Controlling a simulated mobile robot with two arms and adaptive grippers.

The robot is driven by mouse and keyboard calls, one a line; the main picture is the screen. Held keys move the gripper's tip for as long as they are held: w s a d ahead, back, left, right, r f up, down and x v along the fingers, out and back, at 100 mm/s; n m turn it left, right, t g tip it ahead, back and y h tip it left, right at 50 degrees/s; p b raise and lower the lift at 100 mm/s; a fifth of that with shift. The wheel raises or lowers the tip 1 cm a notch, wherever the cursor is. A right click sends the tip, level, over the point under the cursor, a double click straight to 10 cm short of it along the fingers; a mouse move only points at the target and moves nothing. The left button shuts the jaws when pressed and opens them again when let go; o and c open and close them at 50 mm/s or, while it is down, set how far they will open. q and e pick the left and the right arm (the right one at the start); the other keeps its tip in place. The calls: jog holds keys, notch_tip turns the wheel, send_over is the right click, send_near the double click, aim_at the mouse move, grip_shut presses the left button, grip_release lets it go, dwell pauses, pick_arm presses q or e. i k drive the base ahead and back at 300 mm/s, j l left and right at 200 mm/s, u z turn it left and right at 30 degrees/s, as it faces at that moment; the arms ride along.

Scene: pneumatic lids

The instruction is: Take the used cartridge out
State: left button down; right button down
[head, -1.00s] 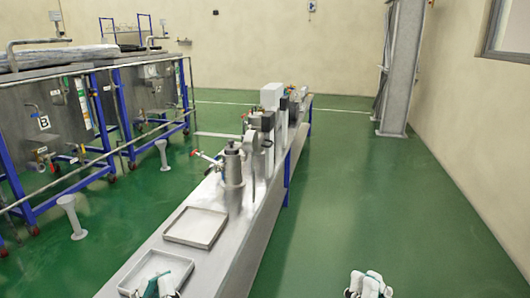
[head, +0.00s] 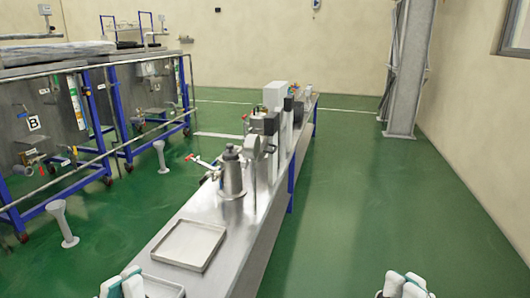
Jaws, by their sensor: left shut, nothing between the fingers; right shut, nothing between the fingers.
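A metal cylindrical housing (head: 231,178) with a dark knob-like top stands upright on the long steel bench (head: 225,215). A valve with a red handle (head: 193,157) projects to its left. I cannot make out a used cartridge; any inside the housing is hidden. A shallow empty tray (head: 188,243) lies on the bench in front of the housing. My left gripper (head: 123,283) is shut and empty at the bottom left, beside a second tray (head: 168,288) cut off by the picture edge. My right gripper (head: 403,284) is shut and empty over the floor, right of the bench.
Grey and white units (head: 276,112) crowd the bench behind the housing. Large steel tanks on blue frames (head: 105,110) stand at the left, with pale posts (head: 62,223) before them. The green floor (head: 350,210) right of the bench is clear up to the grey column (head: 408,70).

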aim_at(230, 155)
jog(key=i+l+u, duration=0.4)
jog(key=i+l, duration=0.25)
jog(key=i+l+u, duration=0.4)
jog(key=i+l, duration=0.15)
jog(key=l, duration=0.35)
jog(key=i+l+u, duration=0.2)
jog(key=l, duration=0.25)
jog(key=i, duration=0.45)
